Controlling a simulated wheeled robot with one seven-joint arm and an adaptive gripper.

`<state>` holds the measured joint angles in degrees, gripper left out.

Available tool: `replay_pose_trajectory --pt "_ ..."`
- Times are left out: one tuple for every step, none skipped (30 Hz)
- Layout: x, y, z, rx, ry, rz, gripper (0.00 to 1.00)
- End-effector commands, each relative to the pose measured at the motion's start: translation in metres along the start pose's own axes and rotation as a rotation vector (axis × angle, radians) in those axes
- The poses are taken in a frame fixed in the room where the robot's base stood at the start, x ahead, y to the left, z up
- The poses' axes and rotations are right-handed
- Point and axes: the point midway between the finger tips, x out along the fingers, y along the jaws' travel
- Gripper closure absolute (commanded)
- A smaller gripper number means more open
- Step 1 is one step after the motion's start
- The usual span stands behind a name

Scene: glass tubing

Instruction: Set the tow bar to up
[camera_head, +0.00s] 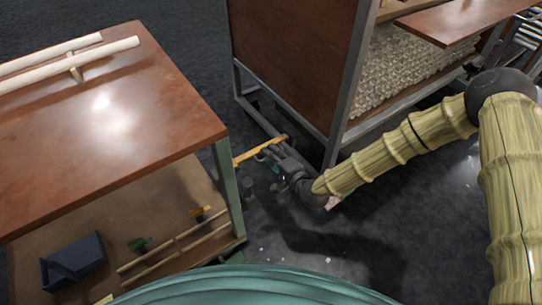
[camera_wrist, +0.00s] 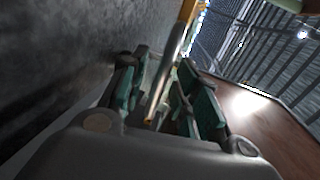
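The tow bar (camera_head: 249,153) shows in the head view as a yellow bar low near the floor, between the left bench and the brown cart (camera_head: 290,75). My gripper (camera_head: 268,159) is at the bar's near side and hides part of it. In the wrist view, the yellow part of the tow bar (camera_wrist: 187,12) is at the top, and a grey rod runs down from it between my fingers. My gripper (camera_wrist: 160,88) looks open, with green-padded fingers on either side of the rod and small gaps visible. The bar's joint to the cart is hidden.
The left bench (camera_head: 120,100) has a brown top with pale rods on it and a lower shelf with a dark bin (camera_head: 73,262). Its green leg (camera_head: 228,185) stands close to my gripper. The cart holds stacked glass tubes (camera_head: 405,65). Dark floor is open below my arm.

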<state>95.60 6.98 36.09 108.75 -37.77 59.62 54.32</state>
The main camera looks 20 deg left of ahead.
Motion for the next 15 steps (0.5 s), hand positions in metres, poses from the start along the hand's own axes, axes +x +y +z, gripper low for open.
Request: replay_pose_trajectory --pt "-0.0001 0.0001 0.0000 0.000 0.000 0.000 0.78" --pt "-0.0002 0.0002 -0.0001 0.000 0.000 0.000 0.83" --pt "-0.0002 0.0002 -0.0001 0.000 0.000 0.000 0.91" --pt "-0.0002 0.0002 0.0000 0.000 0.000 0.000 0.96" --pt "-0.0003 0.0002 -0.0001 0.000 0.000 0.000 1.00" --pt "-0.0002 0.0002 -0.0001 0.000 0.000 0.000 1.00" --pt "-0.0003 0.0003 0.0000 0.000 0.000 0.000 1.00" --pt "-0.0003 0.0003 -0.0001 0.000 0.000 0.000 1.00" --pt "-0.0003 0.0003 -0.0001 0.000 0.000 0.000 1.00" --pt "-0.0003 0.0003 -0.0001 0.000 0.000 0.000 1.00" --pt "0.0022 -0.0002 0.0022 0.000 -0.001 0.000 1.00" --pt "0.0013 -0.0002 0.0014 0.001 0.000 0.000 1.00" --pt "0.0010 -0.0003 0.0012 0.002 -0.001 0.000 1.00" --pt "0.0008 -0.0006 0.0011 0.004 -0.001 0.000 1.00" --pt "0.0004 -0.0012 0.0009 0.008 -0.002 0.000 1.00"
